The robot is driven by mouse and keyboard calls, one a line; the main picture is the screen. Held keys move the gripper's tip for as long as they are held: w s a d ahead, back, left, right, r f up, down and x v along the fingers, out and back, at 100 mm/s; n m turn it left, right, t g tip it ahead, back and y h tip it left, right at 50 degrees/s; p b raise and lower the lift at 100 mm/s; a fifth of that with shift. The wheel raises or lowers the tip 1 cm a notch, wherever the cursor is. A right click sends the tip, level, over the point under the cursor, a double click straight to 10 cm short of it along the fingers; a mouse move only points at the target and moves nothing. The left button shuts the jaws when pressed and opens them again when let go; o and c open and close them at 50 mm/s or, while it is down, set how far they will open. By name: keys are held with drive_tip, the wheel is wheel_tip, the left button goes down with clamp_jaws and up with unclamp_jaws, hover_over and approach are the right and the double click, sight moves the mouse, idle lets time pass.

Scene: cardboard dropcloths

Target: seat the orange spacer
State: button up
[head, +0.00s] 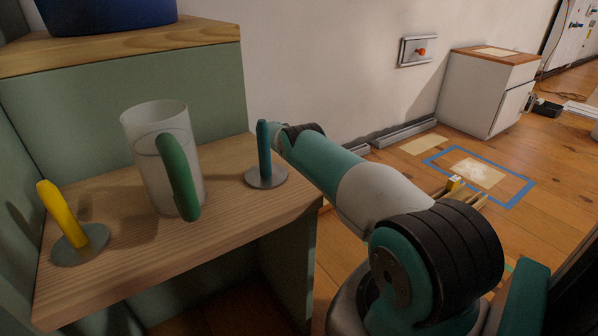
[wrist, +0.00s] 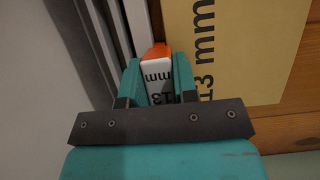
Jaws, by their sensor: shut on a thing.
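In the wrist view my gripper (wrist: 156,72) is shut on the orange spacer (wrist: 155,52), which has a white face marked "13 mm". The spacer sits between the two teal fingers, its orange end pointing away from my wrist. Its far end lies close to a grey grooved strip (wrist: 108,28) along the wall and to a yellow card (wrist: 238,50) printed "13 mm". I cannot tell whether the spacer touches the strip or the floor. In the head view my arm reaches behind the wooden bench, and the gripper and spacer are hidden.
The wooden bench (head: 235,207) holds a clear mug (head: 147,150) with a green handle, an upright blue peg (head: 264,150) and a tilted yellow peg (head: 58,215), each peg on a disc. A white cabinet (head: 470,95) stands at the back right. Floor around the blue tape outline (head: 515,187) is mostly open.

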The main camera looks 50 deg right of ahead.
drive_tip(key=o, duration=1)
drive_tip(key=shift+r, duration=0.15)
drive_tip(key=p+v, duration=1.3)
drive_tip(key=v, duration=0.4)
